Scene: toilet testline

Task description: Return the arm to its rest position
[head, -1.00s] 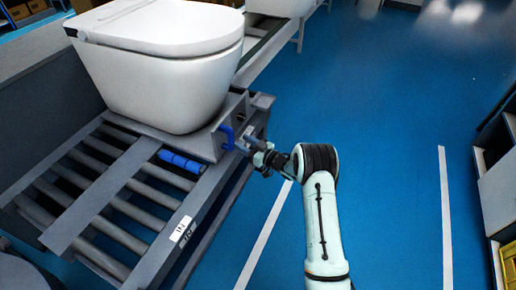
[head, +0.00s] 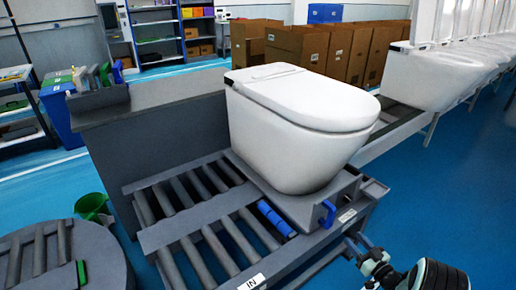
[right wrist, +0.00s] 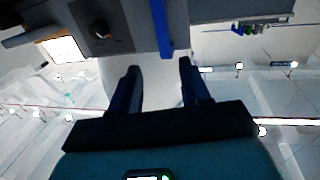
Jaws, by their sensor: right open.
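My right gripper (head: 352,248) is at the lower right of the head view, just to the right of and below the blue handle (head: 327,214) on the conveyor's end block. In the right wrist view its two dark fingers (right wrist: 159,66) stand apart with nothing between them. A blue bar, likely the handle (right wrist: 166,30), shows beyond the fingertips, apart from them. My right arm (head: 435,275) comes in from the bottom right. My left gripper is not in view.
A white toilet (head: 295,125) sits on a grey carrier at the end of the roller conveyor (head: 185,235). A blue roller (head: 275,218) lies beside it. A green bucket (head: 92,207) stands at left. Blue floor (head: 450,190) is clear at right.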

